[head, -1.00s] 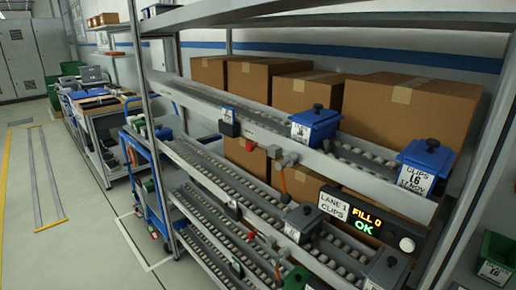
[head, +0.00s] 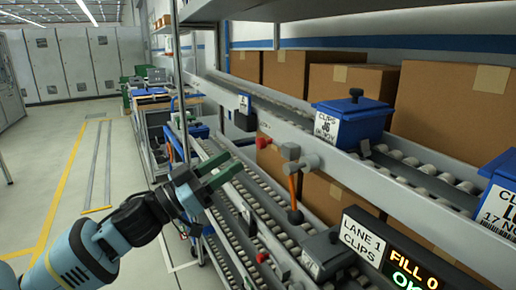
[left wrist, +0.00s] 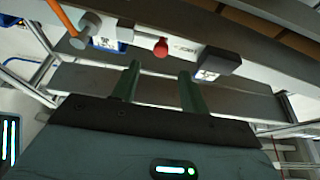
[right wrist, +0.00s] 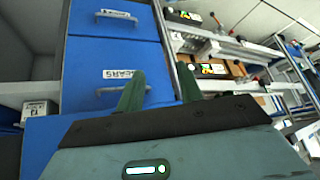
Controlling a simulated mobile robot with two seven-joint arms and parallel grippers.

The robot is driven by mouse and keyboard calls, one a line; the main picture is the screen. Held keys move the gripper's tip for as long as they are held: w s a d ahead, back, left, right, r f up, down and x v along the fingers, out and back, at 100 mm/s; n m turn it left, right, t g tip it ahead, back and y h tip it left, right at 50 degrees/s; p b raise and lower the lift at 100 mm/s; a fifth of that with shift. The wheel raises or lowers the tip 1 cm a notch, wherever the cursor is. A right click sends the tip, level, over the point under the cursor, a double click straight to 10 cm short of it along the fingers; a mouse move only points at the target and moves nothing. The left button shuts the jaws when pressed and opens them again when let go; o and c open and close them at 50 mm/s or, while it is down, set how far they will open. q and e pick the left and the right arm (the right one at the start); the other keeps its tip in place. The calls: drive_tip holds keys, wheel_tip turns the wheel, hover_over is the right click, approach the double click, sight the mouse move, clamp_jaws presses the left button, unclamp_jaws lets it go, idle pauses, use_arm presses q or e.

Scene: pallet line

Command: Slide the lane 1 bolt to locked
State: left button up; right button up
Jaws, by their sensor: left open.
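A red knob (head: 263,142) sits on the upper rack rail beside a dark block (head: 245,119); it looks like a bolt handle. The left wrist view also shows the red knob (left wrist: 161,47) and dark block (left wrist: 218,64), with a small gap and a label between them. My left gripper (head: 228,167) is open and empty, in front of the rack, left of and below the knob, apart from it. A lane 1 sign (head: 362,241) stands at lower right beside a lit display (head: 412,268). My right gripper (right wrist: 160,76) is open, facing blue drawers (right wrist: 112,65).
A grey lever with an orange handle (head: 292,188) hangs just right of the knob. A lower rail carries another red knob (head: 262,258). Blue bins (head: 352,116) stand on the upper rollers, with cardboard boxes (head: 335,95) behind. The floor (head: 60,165) at left is clear.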

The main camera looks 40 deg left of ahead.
sight(258, 144)
use_arm(q)
drive_tip(key=p+x, duration=0.1)
drive_tip(key=x, duration=0.5)
drive_tip(key=shift+r, duration=0.1)
drive_tip(key=shift+p+x, duration=0.3)
drive_tip(key=shift+x, duration=0.55)
clamp_jaws()
